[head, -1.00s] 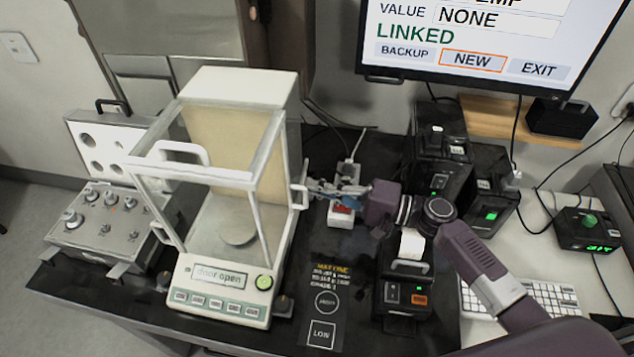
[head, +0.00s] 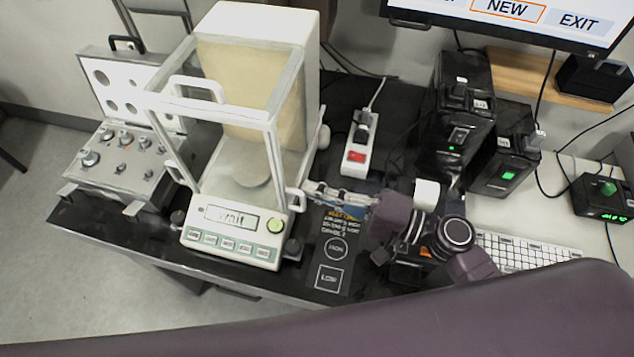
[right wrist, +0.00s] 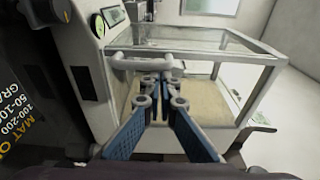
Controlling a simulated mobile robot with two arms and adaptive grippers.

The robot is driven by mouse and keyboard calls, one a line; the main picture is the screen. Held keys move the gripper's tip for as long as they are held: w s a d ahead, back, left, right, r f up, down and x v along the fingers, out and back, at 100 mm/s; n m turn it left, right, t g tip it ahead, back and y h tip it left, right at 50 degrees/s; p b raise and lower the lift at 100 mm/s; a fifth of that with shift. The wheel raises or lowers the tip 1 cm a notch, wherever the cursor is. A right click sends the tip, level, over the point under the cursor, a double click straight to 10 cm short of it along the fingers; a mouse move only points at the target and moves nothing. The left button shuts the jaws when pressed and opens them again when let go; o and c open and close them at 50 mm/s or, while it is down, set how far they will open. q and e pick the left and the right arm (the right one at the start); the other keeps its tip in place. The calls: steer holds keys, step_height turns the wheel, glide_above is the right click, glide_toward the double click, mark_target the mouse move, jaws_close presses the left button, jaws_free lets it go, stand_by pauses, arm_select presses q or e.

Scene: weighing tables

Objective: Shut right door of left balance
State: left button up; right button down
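The left balance (head: 232,185) is a white glass-walled case on the black table, its display reading "wait". Its right door's handle (head: 297,200) is at the front right corner; the door looks slid forward, shut or nearly so. My right gripper (head: 316,190) is beside this handle with its fingers drawn together. In the right wrist view, the blue-padded fingers (right wrist: 157,82) meet closely at the tips just below the white handle (right wrist: 145,60). They seem to touch it, not clasp it. A round pan (head: 250,176) is inside. My left gripper is out of view.
A grey weight case (head: 125,165) with its lid up stands left of the balance. A power strip (head: 359,145) lies behind my right gripper. Black devices (head: 463,115), a keyboard (head: 530,252) and a screen (head: 510,15) are to the right.

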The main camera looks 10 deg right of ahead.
steer(key=shift+s+a+f, duration=0.1)
steer(key=shift+s+a, duration=0.05)
steer(key=shift+s, duration=0.15)
steer(key=shift+f, duration=0.1)
steer(key=v, duration=1.2)
steer(key=shift+w, duration=0.25)
